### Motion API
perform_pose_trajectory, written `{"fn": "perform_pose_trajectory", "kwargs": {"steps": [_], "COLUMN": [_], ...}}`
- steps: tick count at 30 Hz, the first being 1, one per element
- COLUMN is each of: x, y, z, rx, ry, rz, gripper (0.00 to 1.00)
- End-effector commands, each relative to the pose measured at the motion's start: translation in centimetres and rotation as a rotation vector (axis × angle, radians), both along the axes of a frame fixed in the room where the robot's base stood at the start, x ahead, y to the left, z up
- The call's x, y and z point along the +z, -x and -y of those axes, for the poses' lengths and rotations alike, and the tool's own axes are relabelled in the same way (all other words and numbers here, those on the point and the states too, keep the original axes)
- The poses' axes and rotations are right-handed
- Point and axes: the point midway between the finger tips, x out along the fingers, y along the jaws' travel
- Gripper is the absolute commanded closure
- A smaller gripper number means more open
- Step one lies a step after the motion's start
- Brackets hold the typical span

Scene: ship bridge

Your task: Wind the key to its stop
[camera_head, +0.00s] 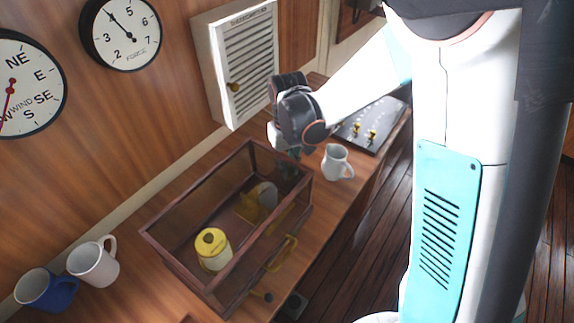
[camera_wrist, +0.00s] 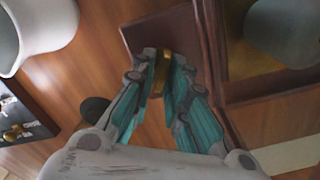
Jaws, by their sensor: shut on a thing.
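The key, a small gold piece (camera_wrist: 160,73), shows between my fingertips in the wrist view, beside a dark brown wooden panel (camera_wrist: 160,35). My gripper (camera_wrist: 163,75) is shut on it, with teal finger pads on both sides. In the head view my gripper (camera_head: 291,156) is low at the far right end of a wood-framed case (camera_head: 222,303), and its fingers are mostly hidden there. The key cannot be made out in the head view. How far it is turned cannot be told.
The case holds a yellow-lidded jar (camera_head: 211,243) and a brass-coloured thing; a brass handle (camera_head: 283,254) is on its front. A white mug (camera_head: 337,162) stands close right of my gripper. A dark panel with knobs (camera_head: 370,125) lies behind, a louvred cabinet (camera_head: 240,65) hangs above.

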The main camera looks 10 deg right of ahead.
Motion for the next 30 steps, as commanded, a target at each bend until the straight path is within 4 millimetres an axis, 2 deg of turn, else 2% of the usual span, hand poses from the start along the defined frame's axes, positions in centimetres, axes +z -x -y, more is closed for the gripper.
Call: {"fn": "perform_pose_trajectory", "kwargs": {"steps": [9, 10, 11, 23, 26, 30], "x": [0.0, 0.0, 0.0, 0.4, 1.4, 4.0], "y": [0.0, 0.0, 0.0, 0.0, 0.0, 0.0], "z": [0.0, 0.0, 0.0, 0.0, 0.0, 0.0], "rx": [-0.008, -0.008, -0.008, -0.007, -0.007, -0.007], "ry": [0.000, 0.000, 0.000, 0.000, 0.000, 0.000], "rz": [0.000, 0.000, 0.000, 0.000, 0.000, 0.000], "gripper": [1.00, 0.79, 0.74, 0.74, 0.74, 0.74]}}
